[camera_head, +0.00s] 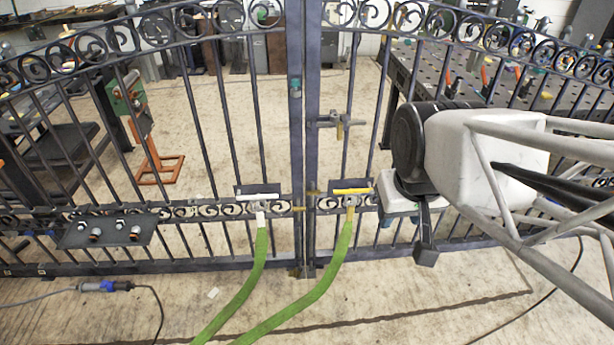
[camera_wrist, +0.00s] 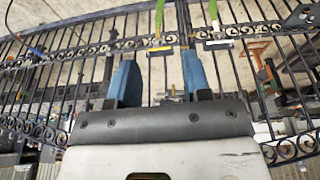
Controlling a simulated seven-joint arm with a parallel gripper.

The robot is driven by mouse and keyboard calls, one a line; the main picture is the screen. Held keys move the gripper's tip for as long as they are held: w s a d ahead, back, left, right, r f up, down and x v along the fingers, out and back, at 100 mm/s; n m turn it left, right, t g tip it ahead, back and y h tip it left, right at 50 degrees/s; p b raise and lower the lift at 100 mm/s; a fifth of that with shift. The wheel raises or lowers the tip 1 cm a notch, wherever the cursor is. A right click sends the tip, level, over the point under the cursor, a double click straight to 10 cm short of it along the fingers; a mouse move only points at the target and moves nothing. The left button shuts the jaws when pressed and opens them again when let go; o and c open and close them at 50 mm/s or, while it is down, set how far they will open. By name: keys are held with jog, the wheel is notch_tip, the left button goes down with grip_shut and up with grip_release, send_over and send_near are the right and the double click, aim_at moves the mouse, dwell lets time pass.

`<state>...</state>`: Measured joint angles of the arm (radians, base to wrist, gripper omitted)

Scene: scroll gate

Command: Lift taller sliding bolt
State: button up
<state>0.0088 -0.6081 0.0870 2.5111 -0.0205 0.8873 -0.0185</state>
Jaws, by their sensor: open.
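A dark metal gate (camera_head: 311,150) of two leaves meets at central posts. A horizontal latch-like bolt with a brassy handle (camera_head: 335,122) sits right of the posts at mid height. Low on the leaves are a plate with a yellow bar (camera_head: 351,190) and one with a white bar (camera_head: 262,196). I cannot tell which part is the taller sliding bolt. My gripper (camera_head: 425,250) is right of the posts, apart from the latch; in the head view one dark finger points down. In the wrist view its two blue fingertips (camera_wrist: 160,70) are spread, with no object held between them.
Two green straps (camera_head: 330,265) run from the low plates across the floor. A dark panel with knobs (camera_head: 108,231) is on the left leaf. An orange-footed stand (camera_head: 155,165) and a workbench (camera_head: 460,85) stand behind the gate. A cable with a blue plug (camera_head: 100,286) lies at front left.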

jog(key=w+d+f+n+t, duration=0.1)
jog(key=w+f+n+t, duration=0.15)
jog(key=w, duration=1.05)
jog(key=w+f+n+t, duration=0.2)
jog(key=w+f+n, duration=0.2)
jog(key=w, duration=0.8)
jog(key=w+a+f+n+t+y, duration=0.1)
jog(key=w+f+n+t, duration=0.15)
jog(key=w+f, duration=0.45)
jog(key=w+f+n+t, duration=0.1)
jog(key=w+f+n, duration=0.25)
jog(key=w, duration=0.65)
jog(key=w+a+f+n+t+y, duration=0.15)
jog(key=w+f, duration=0.25)
jog(key=f, duration=0.4)
jog(key=w+a+f+n+t+y, duration=0.1)
jog(key=w+f+n+t, duration=0.2)
jog(key=f, duration=0.5)
jog(key=n+t+y, duration=0.1)
jog(key=n+y, duration=0.3)
jog(key=n, duration=0.1)
send_near(315, 194)
jog(key=x, duration=0.3)
jog(key=shift+a+f, duration=0.1)
jog(key=shift+a, duration=0.05)
jog(key=shift+w, duration=0.1)
jog(key=shift+x, duration=3.85)
jog(key=shift+h, duration=0.25)
